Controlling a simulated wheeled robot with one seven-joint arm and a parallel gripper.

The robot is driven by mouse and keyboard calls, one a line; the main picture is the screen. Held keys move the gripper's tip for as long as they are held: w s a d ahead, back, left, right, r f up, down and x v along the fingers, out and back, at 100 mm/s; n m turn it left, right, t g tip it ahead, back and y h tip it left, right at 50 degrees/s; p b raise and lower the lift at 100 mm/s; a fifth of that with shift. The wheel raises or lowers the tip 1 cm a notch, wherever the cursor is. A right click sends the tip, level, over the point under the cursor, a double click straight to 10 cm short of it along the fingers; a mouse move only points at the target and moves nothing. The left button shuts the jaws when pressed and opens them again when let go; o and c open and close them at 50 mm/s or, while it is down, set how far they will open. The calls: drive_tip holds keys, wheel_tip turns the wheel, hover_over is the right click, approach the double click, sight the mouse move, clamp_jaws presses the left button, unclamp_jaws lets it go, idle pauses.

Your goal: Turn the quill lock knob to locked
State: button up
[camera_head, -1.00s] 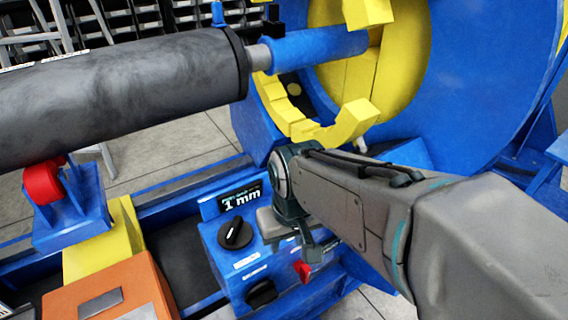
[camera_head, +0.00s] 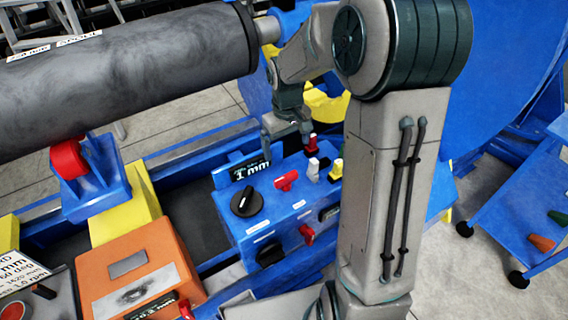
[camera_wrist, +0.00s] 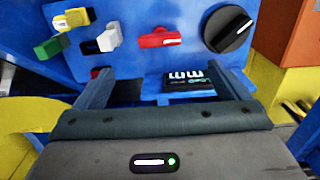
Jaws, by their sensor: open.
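A blue control box (camera_head: 236,226) carries several knobs; their labels are too small to read, so I cannot tell which is the quill lock knob. On its top face are a large black knob with a white mark (camera_head: 246,201), a red knob (camera_head: 286,180), a white one (camera_head: 313,170) and a yellow one (camera_head: 336,170). The wrist view also shows the black knob (camera_wrist: 229,28), red knob (camera_wrist: 160,39) and white knob (camera_wrist: 108,38). My gripper (camera_head: 288,128) is open and empty at the box's far edge. Its fingers (camera_wrist: 165,88) flank the display, apart from these knobs.
The display (camera_head: 250,168) stands at the box's back edge. Another red handle (camera_head: 311,144) is close beside my gripper. A large grey cylinder (camera_head: 120,75) lies at left, above an orange box (camera_head: 135,265). A blue cart (camera_head: 525,210) stands at right.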

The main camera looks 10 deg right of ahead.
sight(286, 176)
drive_tip(key=f, duration=1.4)
drive_tip(key=shift+w+f+b, duration=0.1)
drive_tip(key=shift+w+b, duration=0.2)
drive_tip(key=shift+w, duration=0.1)
drive_tip(key=c, duration=1)
